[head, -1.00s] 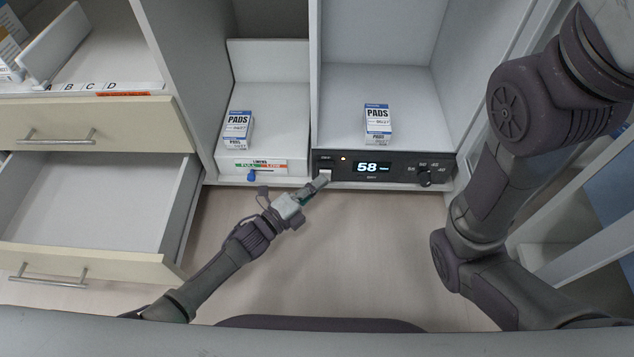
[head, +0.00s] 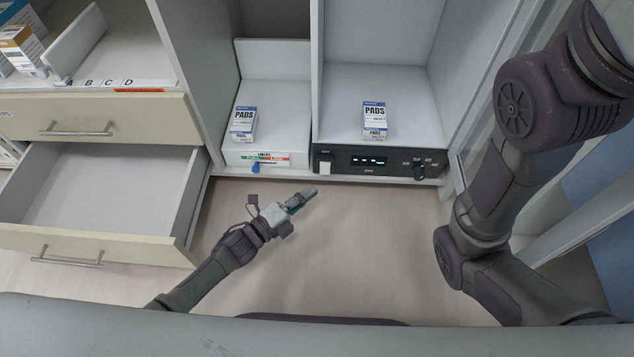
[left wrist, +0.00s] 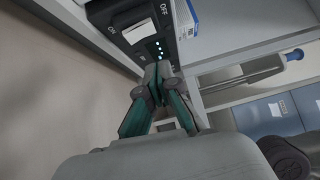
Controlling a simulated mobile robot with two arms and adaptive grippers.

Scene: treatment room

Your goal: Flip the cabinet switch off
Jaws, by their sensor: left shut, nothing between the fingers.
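The cabinet switch is a white rocker (head: 325,168) at the left end of a black control panel (head: 375,163) under the right cabinet bay. My right gripper is out of view.
A dial (head: 420,171) is at the panel's right end. A box of pads (head: 374,120) stands above the panel, another (head: 242,122) on the white unit left of it with a blue knob (head: 256,168). An open drawer (head: 100,249) juts out at left. My right arm fills the right side.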

